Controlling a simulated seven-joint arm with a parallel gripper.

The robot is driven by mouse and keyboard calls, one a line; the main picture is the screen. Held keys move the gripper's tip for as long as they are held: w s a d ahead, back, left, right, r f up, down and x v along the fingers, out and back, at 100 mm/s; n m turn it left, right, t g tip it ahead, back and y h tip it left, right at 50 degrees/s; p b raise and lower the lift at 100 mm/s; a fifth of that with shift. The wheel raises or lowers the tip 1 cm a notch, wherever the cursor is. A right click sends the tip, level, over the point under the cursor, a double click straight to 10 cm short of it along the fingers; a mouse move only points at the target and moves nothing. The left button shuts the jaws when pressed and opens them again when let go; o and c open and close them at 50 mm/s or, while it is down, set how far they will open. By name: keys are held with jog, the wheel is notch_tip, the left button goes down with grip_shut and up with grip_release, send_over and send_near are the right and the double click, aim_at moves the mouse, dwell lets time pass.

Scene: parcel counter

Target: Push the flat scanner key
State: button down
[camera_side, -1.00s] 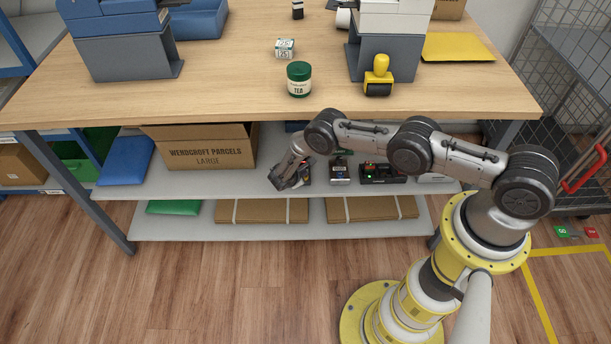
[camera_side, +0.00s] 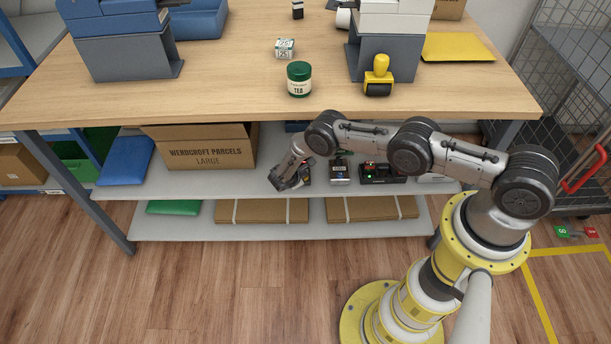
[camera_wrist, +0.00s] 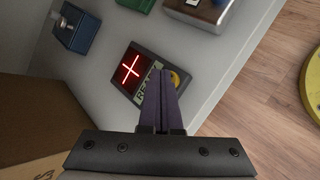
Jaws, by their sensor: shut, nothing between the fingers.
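The flat scanner (camera_wrist: 132,71) lies on the lower shelf in the wrist view, a dark slab with a glowing red cross in its window. A round yellow key (camera_wrist: 176,79) sits at its right end, beside a pale label strip, and is partly covered by my fingers. My gripper (camera_wrist: 163,72) is shut and empty, its fingertips over the scanner between the label and the key. I cannot tell whether they touch it. In the side view my gripper (camera_side: 276,187) hangs at the shelf and hides most of the scanner.
A silver-topped device (camera_side: 340,172) and a black box with red and green lights (camera_side: 380,173) stand to the right on the shelf (camera_side: 215,182). A large cardboard carton (camera_side: 208,150) is to the left. The tabletop (camera_side: 200,98) overhangs the shelf.

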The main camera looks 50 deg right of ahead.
jog(key=shift+f, duration=0.35)
jog(key=shift+r, duration=0.1)
jog(key=shift+s+r, duration=0.1)
jog(key=shift+r, duration=0.35)
jog(key=shift+r, duration=2.95)
